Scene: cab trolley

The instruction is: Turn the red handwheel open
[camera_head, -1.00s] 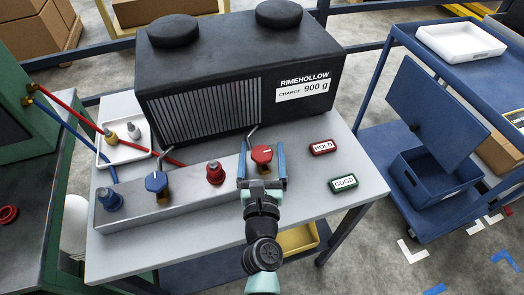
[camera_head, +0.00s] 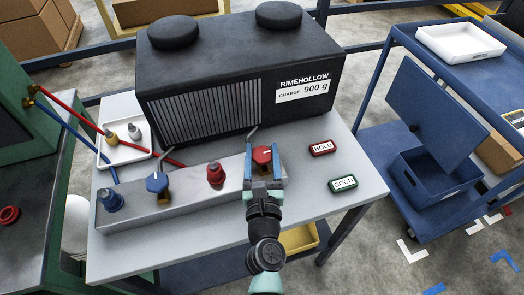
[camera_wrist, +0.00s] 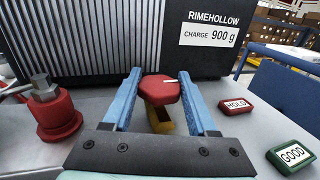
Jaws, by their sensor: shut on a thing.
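The red handwheel (camera_head: 262,156) sits on a brass-coloured valve body at the right end of the grey manifold block (camera_head: 180,202). In the wrist view the red handwheel (camera_wrist: 158,89) shows a white mark pointing right. My gripper (camera_head: 262,150) has its two blue fingers on the left and right sides of the wheel and is shut on it. In the wrist view the fingers of my gripper (camera_wrist: 160,75) flank the wheel, with the yellow valve body below.
A blue handwheel (camera_head: 157,182) and a red cap fitting (camera_head: 216,174) stand left on the block. The black Rimehollow unit (camera_head: 240,75) is close behind. HOLD (camera_head: 322,148) and GOOD (camera_head: 343,184) blocks lie to the right on the table.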

